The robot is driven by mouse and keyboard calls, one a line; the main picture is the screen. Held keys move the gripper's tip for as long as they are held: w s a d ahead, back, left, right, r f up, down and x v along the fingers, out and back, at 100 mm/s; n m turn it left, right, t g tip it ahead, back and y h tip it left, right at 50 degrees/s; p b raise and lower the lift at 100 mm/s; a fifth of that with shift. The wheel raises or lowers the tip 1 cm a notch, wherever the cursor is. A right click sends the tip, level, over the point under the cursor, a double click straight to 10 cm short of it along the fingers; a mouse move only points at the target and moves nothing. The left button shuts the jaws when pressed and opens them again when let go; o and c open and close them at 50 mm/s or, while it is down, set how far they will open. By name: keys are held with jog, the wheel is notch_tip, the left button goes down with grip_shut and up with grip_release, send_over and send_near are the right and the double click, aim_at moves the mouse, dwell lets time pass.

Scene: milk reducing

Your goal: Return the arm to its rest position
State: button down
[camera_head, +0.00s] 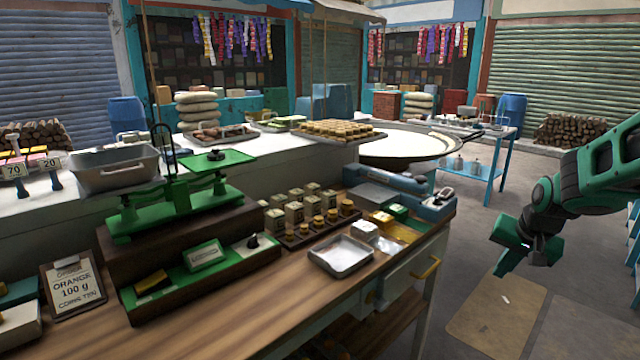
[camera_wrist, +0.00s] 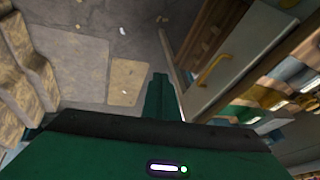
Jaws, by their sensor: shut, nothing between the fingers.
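My green and black arm comes in from the right edge of the head view. My gripper (camera_head: 500,268) hangs at its end, pointing down over the open floor, to the right of the wooden counter (camera_head: 225,322) and clear of it. In the wrist view the gripper (camera_wrist: 160,82) shows as one narrow green piece, its fingers together with nothing held. Below it lies the grey floor with tan mats. The counter's white drawer front with a yellow handle (camera_wrist: 213,70) is to the right in the wrist view.
On the counter stand a green balance scale (camera_head: 180,200), a metal tray (camera_head: 341,256) and several small boxes and weights. A wide pan of white liquid (camera_head: 405,146) and a blue side table (camera_head: 470,168) are behind. The floor around the gripper is free.

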jog(key=s+a+g, duration=0.1)
jog(key=s+g, duration=0.1)
jog(key=s, duration=1.3)
jog(key=s+a+r+n+g, duration=0.1)
jog(key=s+a+g, duration=0.1)
jog(key=s, duration=1.4)
jog(key=shift+s+r+g+y, duration=0.2)
jog(key=shift+s+g+y, duration=0.1)
jog(key=shift+g+y, duration=0.15)
jog(key=shift+a, duration=0.1)
jog(key=shift+w+f, duration=0.25)
jog(key=shift+w, duration=0.4)
